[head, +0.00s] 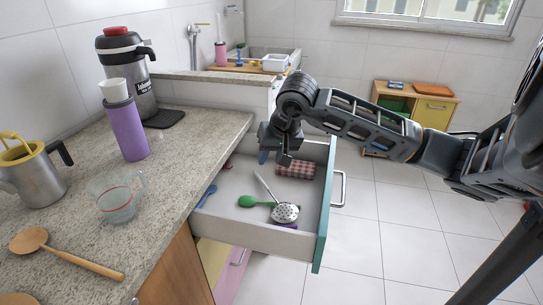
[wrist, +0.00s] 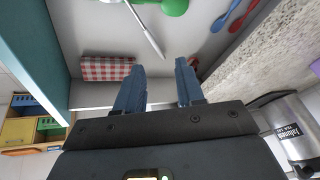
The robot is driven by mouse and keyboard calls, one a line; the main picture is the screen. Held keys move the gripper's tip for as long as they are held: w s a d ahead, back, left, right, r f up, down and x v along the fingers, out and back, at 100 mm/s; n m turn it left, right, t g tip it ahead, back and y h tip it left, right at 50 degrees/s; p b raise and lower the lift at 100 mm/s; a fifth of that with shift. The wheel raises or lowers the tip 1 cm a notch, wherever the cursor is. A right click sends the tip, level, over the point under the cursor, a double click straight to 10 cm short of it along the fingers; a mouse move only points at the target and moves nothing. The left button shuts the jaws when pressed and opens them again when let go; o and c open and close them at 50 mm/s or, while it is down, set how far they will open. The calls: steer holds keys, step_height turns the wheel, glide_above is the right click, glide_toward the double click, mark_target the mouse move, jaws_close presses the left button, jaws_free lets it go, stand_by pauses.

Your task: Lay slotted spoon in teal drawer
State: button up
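The slotted spoon (head: 285,211) lies inside the open teal-fronted drawer (head: 324,205), with its perforated bowl toward the front and its grey handle slanting back to the left. Its handle (wrist: 146,30) shows in the wrist view, and part of its bowl is cut off at the top edge. My gripper (head: 273,157) is above the back part of the drawer. In the wrist view its two blue fingers (wrist: 158,80) are apart with nothing between them. The spoon handle's end is just beyond the fingertips, apart from them.
In the drawer, a green spoon (head: 247,201) lies by the slotted spoon, a blue utensil (head: 206,195) at the left, and a red-checked cloth (head: 296,170) at the back right. The counter (head: 190,150) holds a purple bottle (head: 125,130), measuring cup (head: 117,200) and wooden spoon (head: 75,259).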

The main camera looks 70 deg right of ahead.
steer(key=shift+r, duration=0.15)
steer(key=b+v, duration=0.1)
steer(key=v, duration=1.1)
